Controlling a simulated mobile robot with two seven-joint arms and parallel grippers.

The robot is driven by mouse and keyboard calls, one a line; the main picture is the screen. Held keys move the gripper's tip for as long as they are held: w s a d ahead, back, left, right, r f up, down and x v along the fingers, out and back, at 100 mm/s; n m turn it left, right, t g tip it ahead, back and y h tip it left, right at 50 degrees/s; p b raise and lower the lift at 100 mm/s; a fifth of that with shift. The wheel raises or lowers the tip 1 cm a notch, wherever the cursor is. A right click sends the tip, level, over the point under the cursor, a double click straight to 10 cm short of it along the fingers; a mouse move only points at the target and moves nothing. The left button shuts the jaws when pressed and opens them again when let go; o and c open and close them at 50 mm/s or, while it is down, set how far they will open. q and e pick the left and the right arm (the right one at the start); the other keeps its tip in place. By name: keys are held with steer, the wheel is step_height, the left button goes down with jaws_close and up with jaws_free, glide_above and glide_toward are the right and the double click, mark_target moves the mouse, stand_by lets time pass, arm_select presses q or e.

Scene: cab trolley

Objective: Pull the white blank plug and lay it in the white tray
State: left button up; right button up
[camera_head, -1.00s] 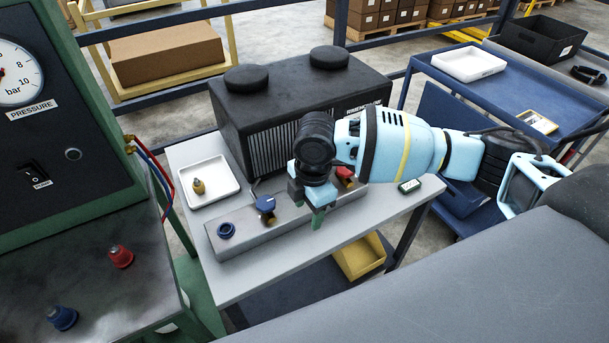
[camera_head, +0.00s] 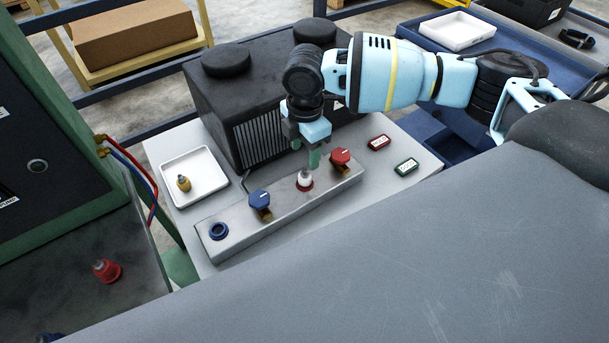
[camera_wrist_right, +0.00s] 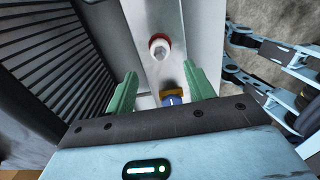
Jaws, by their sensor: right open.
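The white blank plug (camera_head: 305,180) stands in a red-ringed port on the grey manifold block (camera_head: 232,212). It also shows in the right wrist view (camera_wrist_right: 160,46), ahead of the fingers and between their lines. My right gripper (camera_head: 314,158) is open and empty, its green fingers just above and behind the plug. They look apart from the plug. The white tray (camera_head: 207,164) lies at the left of the table with a brass fitting (camera_head: 184,183) in it. My left gripper is not in the head view.
A blue-handled valve (camera_head: 260,199) and a red-handled valve (camera_head: 340,158) flank the plug. A blue port (camera_head: 218,231) is at the block's left end. A black ribbed unit (camera_head: 222,93) stands close behind. Red (camera_head: 379,142) and green (camera_head: 406,166) tags lie at right.

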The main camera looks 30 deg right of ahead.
mark_target(305, 170)
step_height(305, 170, down, 6)
steer(key=shift+s+f+b, duration=0.1)
steer(key=shift+f+b, duration=0.15)
steer(key=shift+b, duration=0.6)
steer(key=shift+f, duration=0.85)
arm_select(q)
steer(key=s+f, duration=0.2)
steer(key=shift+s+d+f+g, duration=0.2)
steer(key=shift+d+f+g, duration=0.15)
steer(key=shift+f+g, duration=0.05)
arm_select(e)
steer(key=shift+f, duration=0.15)
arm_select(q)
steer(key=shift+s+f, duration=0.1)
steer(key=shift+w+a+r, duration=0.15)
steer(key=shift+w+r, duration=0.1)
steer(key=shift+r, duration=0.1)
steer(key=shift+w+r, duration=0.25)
